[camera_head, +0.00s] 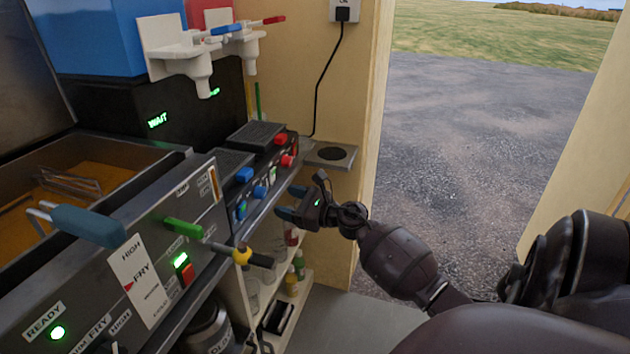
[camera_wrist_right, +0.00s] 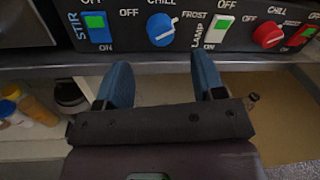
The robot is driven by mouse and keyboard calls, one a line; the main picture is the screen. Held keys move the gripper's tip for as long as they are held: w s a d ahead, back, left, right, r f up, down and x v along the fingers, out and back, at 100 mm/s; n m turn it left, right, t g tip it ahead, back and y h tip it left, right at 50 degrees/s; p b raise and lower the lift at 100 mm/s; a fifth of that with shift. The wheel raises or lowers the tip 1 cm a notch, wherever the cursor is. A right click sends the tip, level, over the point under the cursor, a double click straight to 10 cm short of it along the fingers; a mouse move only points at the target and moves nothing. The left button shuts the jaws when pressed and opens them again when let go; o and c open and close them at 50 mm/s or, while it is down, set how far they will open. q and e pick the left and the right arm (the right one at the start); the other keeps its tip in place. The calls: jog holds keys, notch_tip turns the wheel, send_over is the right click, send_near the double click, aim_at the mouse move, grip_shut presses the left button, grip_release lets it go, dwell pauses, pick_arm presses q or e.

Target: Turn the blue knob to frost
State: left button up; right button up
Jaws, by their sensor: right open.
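The blue knob (camera_wrist_right: 160,29) is on the black front panel in the right wrist view, with OFF at its left, CHILL above and FROST at its right. I cannot clearly tell which label its pointer faces. The knob also shows small on the far machine in the head view (camera_head: 259,191). My right gripper (camera_wrist_right: 163,70) is open and empty, its two blue fingertips just in front of the panel's lower edge, apart from the knob and roughly in line with it. In the head view the right gripper (camera_head: 286,202) reaches in from the right. My left gripper is not in view.
A STIR switch (camera_wrist_right: 97,28) and a LAMP switch (camera_wrist_right: 216,30) flank the knob. A red knob (camera_wrist_right: 267,35) is farther right. A metal counter edge (camera_wrist_right: 40,73) runs below the panel. The fryer (camera_head: 140,270) stands nearer, at the left in the head view.

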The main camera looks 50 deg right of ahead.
jog(key=s+d+r+m+t+h, duration=0.2)
jog(key=s+r+m+t+h, duration=0.15)
jog(key=m, duration=1.05)
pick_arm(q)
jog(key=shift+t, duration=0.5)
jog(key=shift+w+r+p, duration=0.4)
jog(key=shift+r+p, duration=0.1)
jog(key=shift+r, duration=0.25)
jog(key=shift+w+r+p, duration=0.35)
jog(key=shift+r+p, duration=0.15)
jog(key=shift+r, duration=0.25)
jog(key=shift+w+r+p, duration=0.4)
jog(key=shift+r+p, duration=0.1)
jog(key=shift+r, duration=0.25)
pick_arm(e)
jog(key=s+a+f+m+g+h, duration=0.1)
jog(key=s+a+f+m+g, duration=0.3)
jog(key=s+a+f+m, duration=0.4)
jog(key=s+a+f+m+g+h, duration=0.1)
jog(key=s+a+f+m+g, duration=0.3)
jog(key=m, duration=1.3)
jog(key=shift+s+a+f+m, duration=0.3)
jog(key=shift+s+a+f, duration=2.1)
jog(key=shift+s, duration=0.7)
jog(key=shift+r, duration=0.1)
